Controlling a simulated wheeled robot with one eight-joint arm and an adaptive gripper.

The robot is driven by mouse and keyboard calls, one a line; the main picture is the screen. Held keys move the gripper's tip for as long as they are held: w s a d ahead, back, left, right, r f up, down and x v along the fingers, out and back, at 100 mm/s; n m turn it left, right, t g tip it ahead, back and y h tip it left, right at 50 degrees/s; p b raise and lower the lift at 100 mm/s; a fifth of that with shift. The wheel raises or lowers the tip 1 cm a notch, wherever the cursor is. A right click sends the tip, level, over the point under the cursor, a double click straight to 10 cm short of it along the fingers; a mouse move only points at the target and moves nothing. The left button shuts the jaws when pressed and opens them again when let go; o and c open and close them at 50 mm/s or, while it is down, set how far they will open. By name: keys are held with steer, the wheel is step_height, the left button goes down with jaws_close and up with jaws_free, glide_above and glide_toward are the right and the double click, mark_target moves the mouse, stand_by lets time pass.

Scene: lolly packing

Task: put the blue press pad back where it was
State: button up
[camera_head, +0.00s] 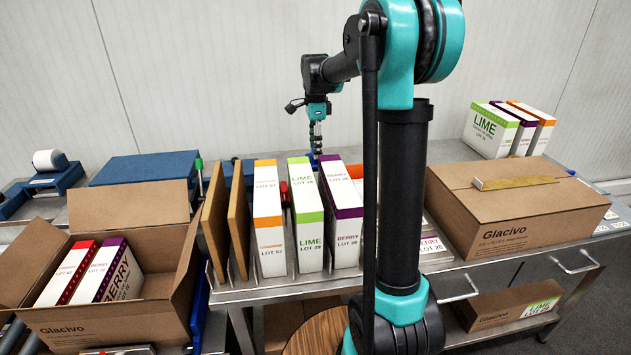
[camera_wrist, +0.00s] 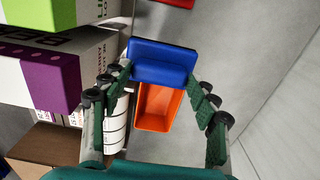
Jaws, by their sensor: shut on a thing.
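The blue press pad (camera_wrist: 162,58) is a rounded blue block in the wrist view, between the fingertips of my gripper (camera_wrist: 158,76). My gripper is shut on it. An open orange bin (camera_wrist: 158,124) shows below the pad in that picture. In the head view my gripper (camera_head: 316,142) points down behind the row of upright cartons.
Upright orange (camera_head: 268,220), lime (camera_head: 307,215) and purple (camera_head: 342,212) cartons stand close in front of my gripper, beside brown boards (camera_head: 239,218). An open Glacivo box (camera_head: 110,325) is at left. A closed box (camera_head: 520,225) is at right. A white roll (camera_wrist: 117,125) shows in the wrist view.

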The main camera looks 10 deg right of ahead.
step_height(320, 180, down, 12)
steer(key=shift+f, duration=0.2)
stand_by(0.4)
steer(key=o, duration=1)
steer(key=shift+f, duration=0.1)
step_height(320, 180, up, 12)
steer(key=shift+r, duration=0.15)
